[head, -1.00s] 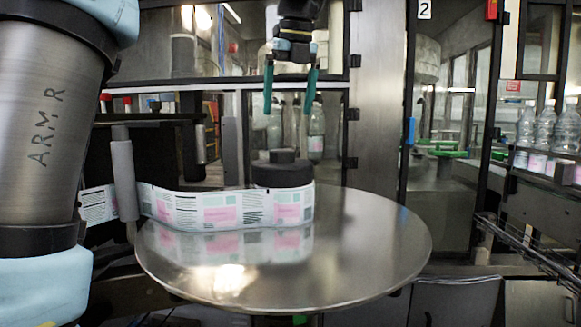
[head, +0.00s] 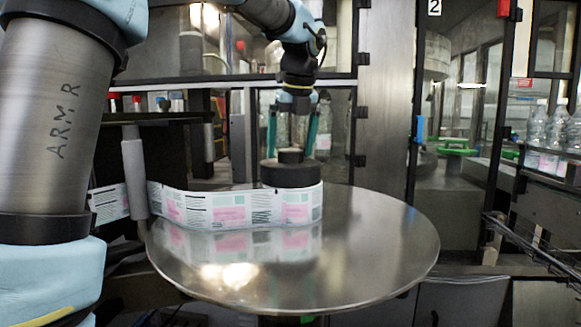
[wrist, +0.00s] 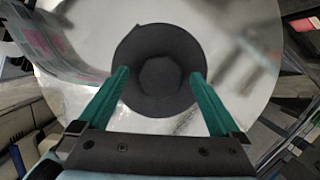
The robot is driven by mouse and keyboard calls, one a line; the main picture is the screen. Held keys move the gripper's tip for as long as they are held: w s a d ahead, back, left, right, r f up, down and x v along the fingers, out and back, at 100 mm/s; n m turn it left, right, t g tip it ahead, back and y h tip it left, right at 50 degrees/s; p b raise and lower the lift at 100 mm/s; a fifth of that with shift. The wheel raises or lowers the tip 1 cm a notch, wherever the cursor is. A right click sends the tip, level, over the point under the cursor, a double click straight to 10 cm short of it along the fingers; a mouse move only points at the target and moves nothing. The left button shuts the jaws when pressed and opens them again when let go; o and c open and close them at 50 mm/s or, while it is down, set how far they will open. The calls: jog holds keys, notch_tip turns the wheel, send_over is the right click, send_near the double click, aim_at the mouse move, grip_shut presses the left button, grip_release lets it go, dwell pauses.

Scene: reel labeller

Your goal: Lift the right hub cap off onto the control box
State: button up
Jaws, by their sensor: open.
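The black hub cap (head: 290,172) sits on the round steel reel plate (head: 385,235), with a smaller raised knob (head: 291,155) on its top. The printed label web (head: 235,208) curves in front of it. My gripper (head: 292,150) is above the cap, pointing down, its teal fingers spread to either side of the knob. In the wrist view the cap (wrist: 188,60) lies between and beyond the open fingers (wrist: 160,75), with its knob (wrist: 160,78) in the middle. I see no contact. The control box cannot be made out with certainty.
A grey roller post (head: 134,172) stands left of the plate, with the label web passing it. Glass doors in dark frames (head: 363,115) stand close behind. Bottles (head: 540,125) stand at the far right. The plate's right side is bare.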

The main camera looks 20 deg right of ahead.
jog(key=shift+c, duration=0.2)
jog(key=c, duration=1.5)
jog(key=shift+o, duration=0.2)
jog(key=shift+r, duration=0.1)
notch_tip(320, 180, up, 10)
notch_tip(320, 180, up, 7)
jog(key=p, duration=0.8)
send_over(291, 150)
jog(key=shift+w+d, duration=0.1)
